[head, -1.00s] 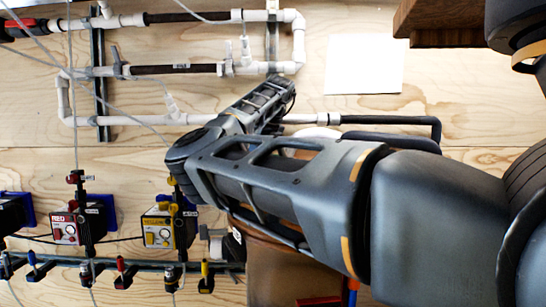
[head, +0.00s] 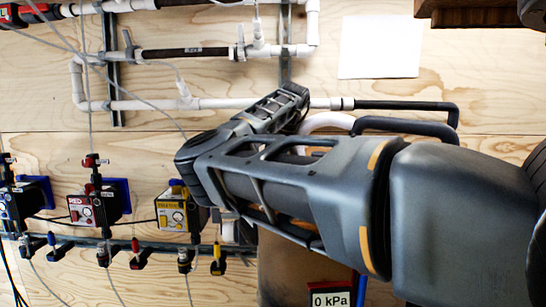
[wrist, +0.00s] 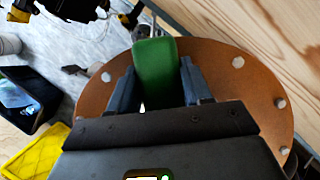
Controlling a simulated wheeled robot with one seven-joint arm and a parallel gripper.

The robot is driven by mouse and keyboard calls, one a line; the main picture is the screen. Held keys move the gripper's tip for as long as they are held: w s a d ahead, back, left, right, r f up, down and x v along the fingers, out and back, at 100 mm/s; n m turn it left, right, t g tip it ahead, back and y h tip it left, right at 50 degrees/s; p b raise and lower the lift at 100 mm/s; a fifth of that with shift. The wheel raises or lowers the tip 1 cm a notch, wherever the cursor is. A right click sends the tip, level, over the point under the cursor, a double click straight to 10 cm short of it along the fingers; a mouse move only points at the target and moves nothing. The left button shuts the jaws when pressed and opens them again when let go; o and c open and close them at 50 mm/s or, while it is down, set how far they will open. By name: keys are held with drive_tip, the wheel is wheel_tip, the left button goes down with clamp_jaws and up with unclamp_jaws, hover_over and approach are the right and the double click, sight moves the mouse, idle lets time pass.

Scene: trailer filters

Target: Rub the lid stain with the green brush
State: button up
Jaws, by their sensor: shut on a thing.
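The green brush (wrist: 155,62) is clamped between the two fingers of my gripper (wrist: 158,88) in the wrist view. Its green body points up in the picture, over the lid. The lid (wrist: 222,75) is a round orange-brown disc with several bolt heads around its rim. I cannot tell whether the brush touches the lid. No stain shows on the visible part of the lid; my gripper and the brush cover its middle. In the head view my arm hides the brush, the gripper and most of the lid.
In the head view a brown tank (head: 283,274) stands below my arm, with a "0 kPa" display (head: 331,300) beside it. White pipes (head: 215,103) and a yellow-labelled box (head: 175,215) are on the plywood wall. A yellow object (wrist: 38,152) lies lower left in the wrist view.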

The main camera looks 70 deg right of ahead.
drive_tip(key=shift+f, duration=1)
idle(0.8)
drive_tip(key=shift+a, duration=0.1)
drive_tip(key=shift+s+a, duration=0.35)
drive_tip(key=shift+a, duration=0.8)
drive_tip(key=shift+s+a, duration=0.3)
drive_tip(key=shift+a, duration=0.8)
drive_tip(key=shift+s+a, duration=0.35)
drive_tip(key=shift+a, duration=0.8)
drive_tip(key=shift+w+d+r, duration=0.1)
drive_tip(key=shift+w+d, duration=0.15)
drive_tip(key=shift+d, duration=0.65)
drive_tip(key=shift+w+d, duration=0.25)
drive_tip(key=shift+d, duration=0.6)
drive_tip(key=shift+w+d, duration=0.25)
drive_tip(key=shift+d, duration=0.65)
drive_tip(key=shift+w+d, duration=0.2)
drive_tip(key=shift+d, duration=0.7)
